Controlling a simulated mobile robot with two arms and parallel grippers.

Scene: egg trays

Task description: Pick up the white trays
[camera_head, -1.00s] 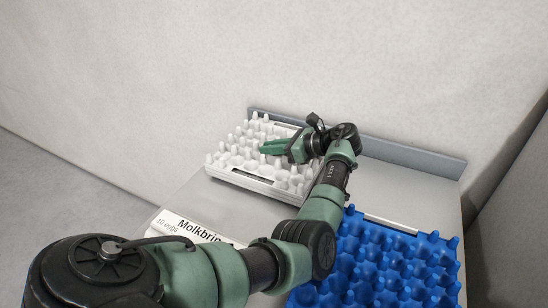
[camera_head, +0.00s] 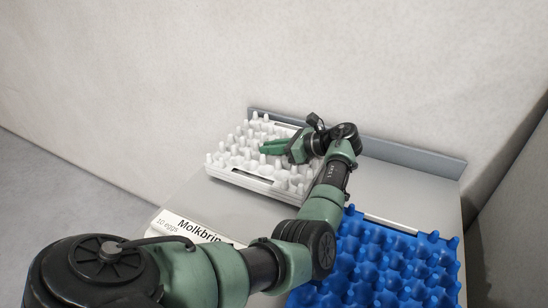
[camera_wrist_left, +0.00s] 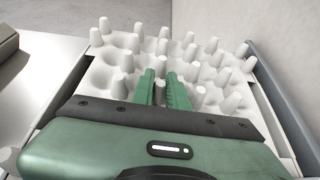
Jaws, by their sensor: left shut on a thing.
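A white egg tray (camera_head: 272,190) with rows of upright pegs lies at the back left of the grey table. It fills much of the left wrist view (camera_wrist_left: 103,72). I cannot tell whether more than one white tray is stacked there. My left gripper (camera_head: 262,147) reaches over the tray from the right, its green fingers low among the pegs. In the left wrist view the two fingers (camera_wrist_left: 160,74) lie close together around part of the white tray, shut on it. The fingers hide the exact place of contact. My right gripper is not in view.
A blue egg tray (camera_head: 392,219) lies at the front right of the table. A white carton labelled Molkbrin (camera_head: 185,238) is at the front left, partly behind my left arm. A low grey rail (camera_head: 400,155) runs along the back edge by the wall.

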